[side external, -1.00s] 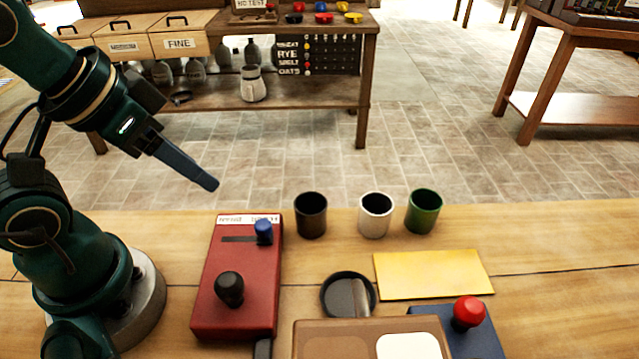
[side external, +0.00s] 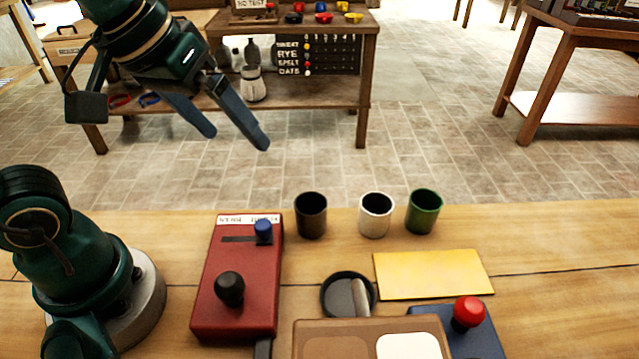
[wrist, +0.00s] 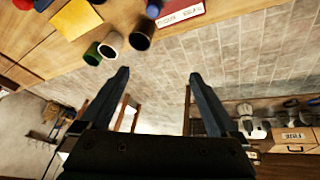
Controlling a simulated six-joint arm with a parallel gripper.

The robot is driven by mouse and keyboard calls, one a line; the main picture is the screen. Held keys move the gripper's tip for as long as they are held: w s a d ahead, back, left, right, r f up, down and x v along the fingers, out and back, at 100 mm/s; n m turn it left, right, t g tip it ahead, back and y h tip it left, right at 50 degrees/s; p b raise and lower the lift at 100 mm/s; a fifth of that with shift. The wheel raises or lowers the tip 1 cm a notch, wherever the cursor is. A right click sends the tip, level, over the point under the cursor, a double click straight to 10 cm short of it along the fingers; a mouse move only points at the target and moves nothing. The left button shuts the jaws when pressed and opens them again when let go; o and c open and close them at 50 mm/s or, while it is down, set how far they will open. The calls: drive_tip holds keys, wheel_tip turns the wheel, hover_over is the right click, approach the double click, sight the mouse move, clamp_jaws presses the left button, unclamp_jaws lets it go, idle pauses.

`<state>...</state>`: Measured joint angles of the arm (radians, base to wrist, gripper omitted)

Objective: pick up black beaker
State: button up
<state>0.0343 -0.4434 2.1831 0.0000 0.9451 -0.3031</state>
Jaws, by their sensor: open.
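The black beaker (side external: 311,215) stands upright near the far edge of the wooden table, left of a white beaker (side external: 375,215) and a green beaker (side external: 424,212). In the wrist view the black beaker (wrist: 142,36) is at the top, beyond my fingertips and between their lines. My gripper (side external: 238,141) is open and empty, raised up and to the left of the black beaker in the side view. In the wrist view my gripper (wrist: 158,75) shows its two fingers spread wide with floor between them.
A red box (side external: 236,280) with a blue knob and a black knob stands left of the beakers. A yellow sheet (side external: 433,275), a round black dish (side external: 348,295) and a blue box with a red button (side external: 468,313) lie nearer. Behind is a wooden shelf unit (side external: 368,80).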

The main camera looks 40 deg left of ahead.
drive_tip(key=w+d+f+n+g, duration=0.2)
drive_tip(key=w+f, duration=0.2)
drive_tip(key=w, duration=0.3)
drive_tip(key=g, duration=0.3)
hover_over(311, 212)
drive_tip(key=s+d, duration=0.1)
drive_tip(key=shift+m, duration=0.3)
drive_tip(key=f, duration=0.8)
drive_tip(key=shift+s+d+f, duration=0.1)
drive_tip(key=shift+d+f, duration=0.1)
drive_tip(key=shift+f, duration=0.05)
drive_tip(key=shift+s+d+f, duration=0.1)
drive_tip(key=shift+s+f, duration=0.1)
drive_tip(key=shift+f, duration=2.7)
clamp_jaws()
drive_tip(key=shift+r, duration=0.15)
